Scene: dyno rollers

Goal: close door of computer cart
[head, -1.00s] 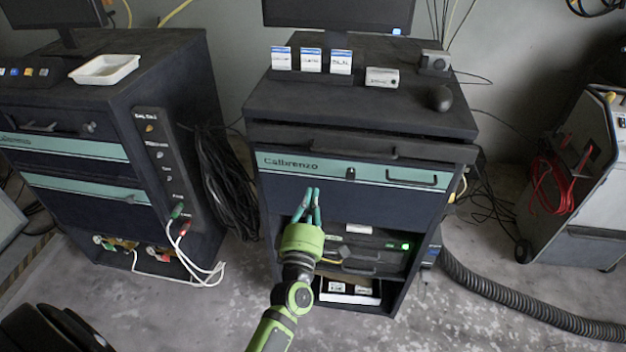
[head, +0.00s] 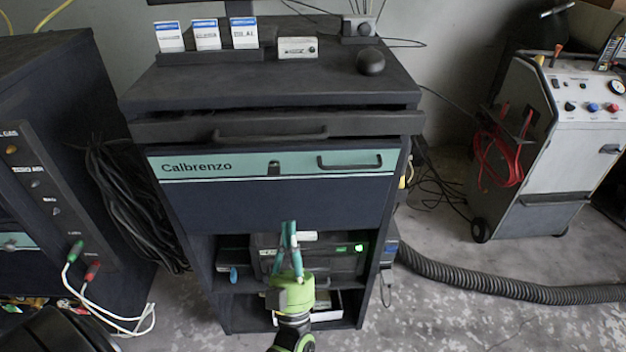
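The computer cart is a dark cabinet (head: 385,205) marked "Calbrenzo". Its front door panel (head: 232,205) has a teal strip with a handle (head: 349,161) and a small latch; it looks upright across the upper front. The compartment below is open and shows dark equipment (head: 345,262) with a green light. My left gripper (head: 288,224) has teal fingers that converge to nearly touching tips. Nothing shows between them. It appears in front of the open compartment, with tips near the panel's lower edge; I cannot tell if they touch. My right gripper is out of view.
Above the panel, a dark drawer front (head: 275,125) sticks out slightly. The cart top holds small boxes (head: 206,34) and a mouse (head: 370,61). A second cabinet (head: 50,95) stands left. A hose (head: 520,293) and a wheeled machine (head: 560,150) are right.

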